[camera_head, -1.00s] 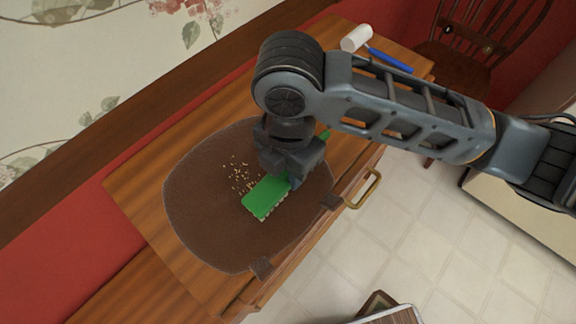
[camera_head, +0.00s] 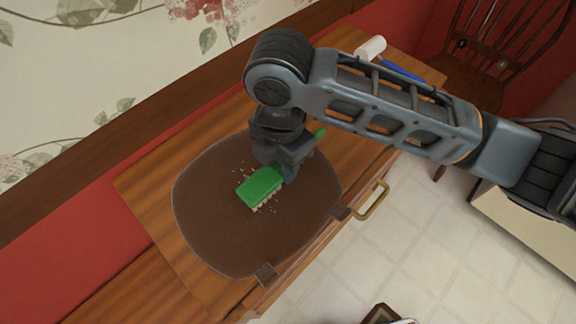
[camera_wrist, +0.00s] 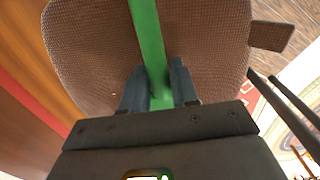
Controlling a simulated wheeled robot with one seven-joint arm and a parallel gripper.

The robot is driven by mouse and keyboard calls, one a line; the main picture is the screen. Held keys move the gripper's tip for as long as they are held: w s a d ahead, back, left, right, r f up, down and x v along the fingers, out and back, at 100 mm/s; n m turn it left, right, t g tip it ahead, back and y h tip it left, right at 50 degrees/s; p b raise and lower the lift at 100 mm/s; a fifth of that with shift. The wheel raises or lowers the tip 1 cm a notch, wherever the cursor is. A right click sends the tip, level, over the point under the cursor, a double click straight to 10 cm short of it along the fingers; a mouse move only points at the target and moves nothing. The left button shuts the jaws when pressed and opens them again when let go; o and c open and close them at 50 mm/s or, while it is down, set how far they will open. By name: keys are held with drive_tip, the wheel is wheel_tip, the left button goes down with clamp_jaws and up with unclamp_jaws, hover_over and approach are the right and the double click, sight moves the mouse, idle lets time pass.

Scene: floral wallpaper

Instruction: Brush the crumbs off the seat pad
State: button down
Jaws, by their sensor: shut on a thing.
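The brown seat pad (camera_head: 215,235) lies flat on the wooden cabinet top, its two dark ties toward the front edge. My gripper (camera_head: 289,172) is over the pad, shut on the handle of a green brush. The brush head (camera_head: 260,187) is over the middle of the pad, its pale bristles pointing down at the surface. Crumbs (camera_head: 243,173) show around the head on the pad; some may be hidden beneath it. In the wrist view the green handle (camera_wrist: 148,40) runs between the fingers, with the pad (camera_wrist: 90,50) behind.
A blue-handled tool (camera_head: 401,71) with a white roller-like head (camera_head: 370,47) lies at the far end of the cabinet top (camera_head: 150,190). A brass handle (camera_head: 372,201) sticks out from the front. A wooden chair (camera_head: 490,50) stands beyond. The near cabinet top is bare.

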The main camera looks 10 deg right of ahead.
sight(296, 192)
drive_tip(key=c, duration=1.9)
unclamp_jaws()
drive_tip(key=shift+w+a+f, duration=0.1)
drive_tip(key=shift+w+a, duration=0.4)
drive_tip(key=shift+w, duration=0.4)
drive_tip(key=shift+w+a+f, duration=0.1)
drive_tip(key=shift+w+a, duration=0.4)
drive_tip(key=shift+w, duration=0.35)
drive_tip(key=shift+w+a+r, duration=0.1)
drive_tip(key=shift+w+a, duration=0.2)
drive_tip(key=shift+w, duration=0.3)
drive_tip(key=shift+w+a, duration=0.35)
drive_tip(key=shift+w, duration=0.25)
drive_tip(key=shift+w+a+r, duration=0.1)
drive_tip(key=shift+w+a, duration=0.2)
drive_tip(key=shift+w, duration=0.3)
clamp_jaws()
drive_tip(key=shift+f, duration=0.1)
